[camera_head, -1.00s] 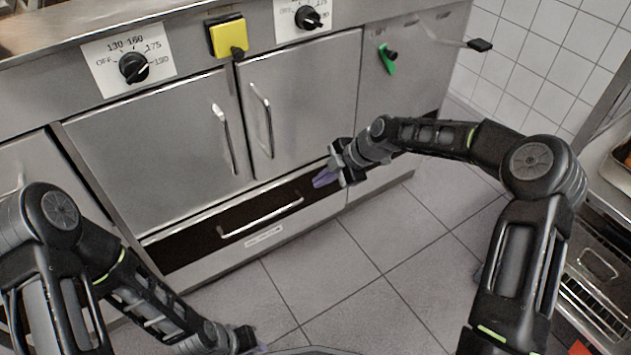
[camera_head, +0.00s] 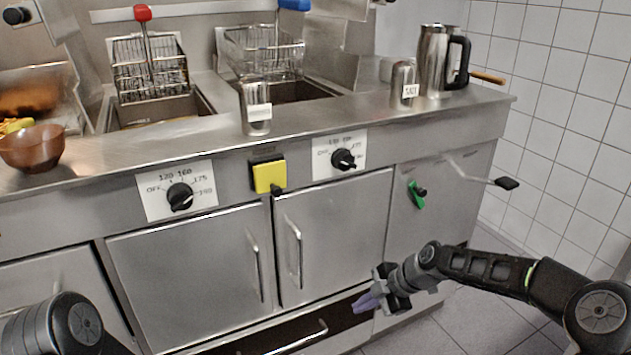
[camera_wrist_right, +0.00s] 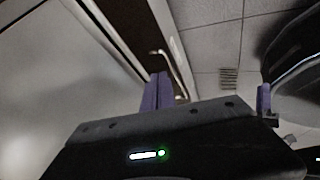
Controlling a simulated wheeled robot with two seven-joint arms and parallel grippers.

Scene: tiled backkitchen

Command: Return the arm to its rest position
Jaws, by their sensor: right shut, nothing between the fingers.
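My right arm (camera_head: 500,275) reaches in from the right in the head view. Its gripper (camera_head: 364,303) has purple fingers, is shut with nothing held, and points left in front of the lower cabinet front. It is to the right of the low horizontal handle (camera_head: 292,343); I cannot tell how close it is to the steel front. In the right wrist view a purple finger (camera_wrist_right: 156,92) shows above the dark gripper body. Only the upper part of my left arm (camera_head: 70,325) shows at the lower left; its gripper is out of the picture.
Steel cabinet doors (camera_head: 335,240) with bar handles stand ahead. The counter above holds two fryer baskets (camera_head: 150,75), a steel jug (camera_head: 435,62), shakers and a brown bowl (camera_head: 32,150). A lever (camera_head: 480,178) sticks out at right. Tiled floor is open at lower right.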

